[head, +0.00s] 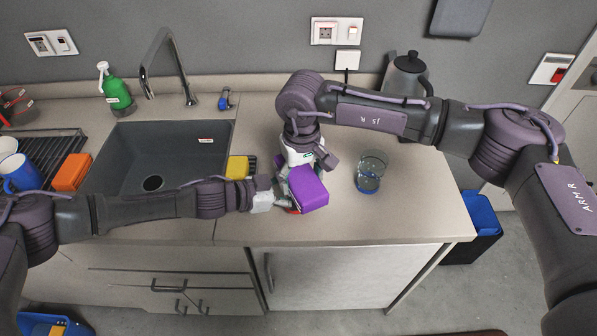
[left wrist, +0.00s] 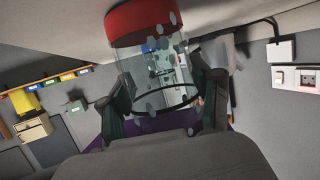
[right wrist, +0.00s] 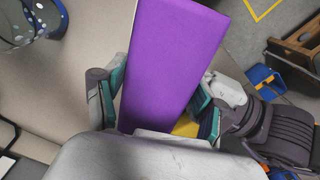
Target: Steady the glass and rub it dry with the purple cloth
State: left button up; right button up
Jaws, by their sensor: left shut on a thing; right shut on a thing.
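A clear glass with a red base (left wrist: 140,20) shows in the left wrist view, with drops on its wall. My left gripper (left wrist: 165,100) is shut around it; in the head view that gripper (head: 282,199) is at the counter's front. There, only a bit of red at the glass's foot shows below the cloth. The purple cloth (head: 308,188) is a thick folded block. My right gripper (head: 297,172) is shut on it, and it fills the middle of the right wrist view (right wrist: 172,60). The cloth is close to the glass; whether they touch is hidden.
A second glass with a blue base (head: 369,175) stands to the right on the counter (head: 410,215). A sink (head: 170,150), a yellow sponge (head: 237,167) and an orange block (head: 72,172) are to the left. A kettle (head: 408,80) stands at the back. The counter's right end is clear.

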jog(key=shift+w+a, duration=0.3)
jog(key=shift+w, duration=0.35)
jog(key=shift+w+a, duration=0.3)
jog(key=shift+w, duration=0.4)
jog(key=shift+w+a, duration=0.3)
jog(key=shift+w, duration=0.35)
jog(key=shift+s, duration=0.15)
dwell(0.7)
jog(key=shift+s+d, duration=0.3)
jog(key=shift+s, duration=0.3)
jog(key=shift+s+d, duration=0.35)
jog(key=shift+s, duration=0.3)
jog(key=shift+s+d, duration=0.3)
jog(key=shift+s, duration=0.3)
jog(key=shift+r, duration=3.55)
jog(key=shift+f, duration=0.1)
jog(key=shift+w+a+f, duration=0.15)
jog(key=shift+w+f, duration=0.2)
jog(key=shift+f, duration=0.6)
jog(key=shift+w+a+f, duration=0.2)
jog(key=shift+w+f, duration=0.1)
jog(key=shift+f, duration=0.65)
jog(key=shift+w+a+f, duration=0.15)
jog(key=shift+w+f, duration=0.2)
jog(key=shift+f, duration=0.6)
